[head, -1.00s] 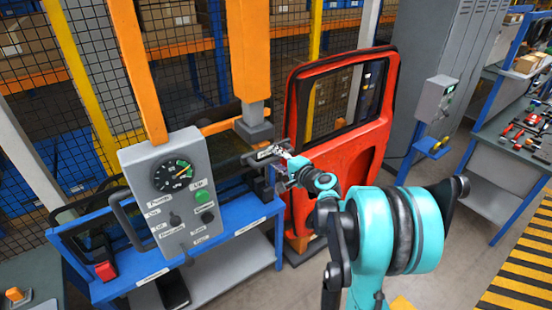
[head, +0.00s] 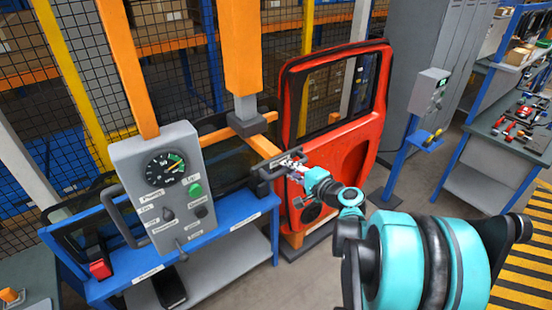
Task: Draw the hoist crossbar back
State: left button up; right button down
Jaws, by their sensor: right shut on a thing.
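The orange hoist column (head: 243,50) comes down from the top of the head view to a grey block (head: 247,107). Orange crossbar arms (head: 259,143) spread from below this block, and one reaches toward me, ending at a dark grey handle bar (head: 264,172). My right gripper (head: 284,166) is shut on this handle, just in front of the red car door (head: 367,122). The fingertips are small and partly merge with the handle. My left gripper is not in view.
A grey control box (head: 157,215) with a gauge and a green button stands left of the crossbar, at a blue rack (head: 130,262) holding dark glass panes. A small grey box on a blue post (head: 428,92) is at right.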

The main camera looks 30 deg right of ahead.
jog(key=shift+s+f, duration=0.1)
jog(key=shift+s, duration=0.7)
jog(key=c, duration=1.4)
grip_release()
jog(key=shift+s, duration=0.1)
jog(key=shift+c, duration=0.2)
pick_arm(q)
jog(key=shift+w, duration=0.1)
pick_arm(e)
jog(key=shift+s+d, duration=0.1)
jog(key=shift+s, duration=0.05)
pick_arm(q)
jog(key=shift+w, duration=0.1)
pick_arm(e)
jog(key=v, duration=1.2)
jog(key=shift+d, duration=0.1)
